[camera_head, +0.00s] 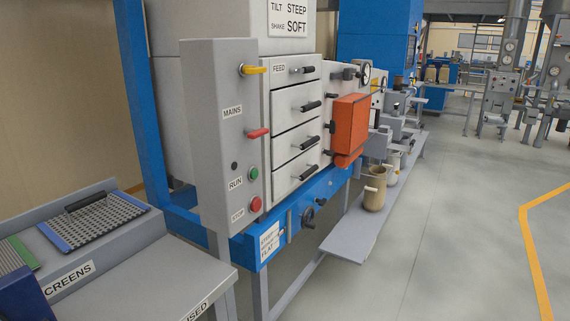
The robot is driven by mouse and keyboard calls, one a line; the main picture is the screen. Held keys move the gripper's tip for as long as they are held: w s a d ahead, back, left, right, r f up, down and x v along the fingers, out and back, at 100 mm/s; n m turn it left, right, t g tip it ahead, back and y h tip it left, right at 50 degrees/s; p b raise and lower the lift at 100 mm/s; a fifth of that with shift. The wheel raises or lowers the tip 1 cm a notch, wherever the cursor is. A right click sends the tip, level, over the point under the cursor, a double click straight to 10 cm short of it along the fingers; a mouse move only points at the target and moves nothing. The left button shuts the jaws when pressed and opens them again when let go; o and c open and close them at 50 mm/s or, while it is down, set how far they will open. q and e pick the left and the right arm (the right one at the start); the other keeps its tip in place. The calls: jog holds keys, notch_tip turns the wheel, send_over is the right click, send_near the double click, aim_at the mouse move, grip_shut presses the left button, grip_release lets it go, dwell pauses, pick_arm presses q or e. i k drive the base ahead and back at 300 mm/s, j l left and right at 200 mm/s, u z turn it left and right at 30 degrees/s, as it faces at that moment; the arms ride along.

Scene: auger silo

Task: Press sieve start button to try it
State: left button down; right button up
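A grey control panel (212,140) stands upright left of centre. A green button (254,173) sits on its front edge, beside the RUN label (235,183). A red button (256,204) is just below it, beside the STOP label (238,215). A red-handled switch (258,133) near the MAINS label (232,112) is above, and a yellow handle (254,69) is near the top. Neither of my grippers is in view, and nothing covers the green button.
White drawers (295,103) with black handles adjoin the panel on the right, then an orange box (351,124). A grey bench (180,278) with a blue-edged screen (92,222) is at lower left. A low grey shelf (350,238) holds pots. Open floor (450,220) lies right.

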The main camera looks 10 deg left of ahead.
aim_at(254, 173)
jog(key=i+l, duration=0.4)
jog(key=i+l+u, duration=0.1)
jog(key=i+l, duration=0.3)
jog(key=l, duration=0.25)
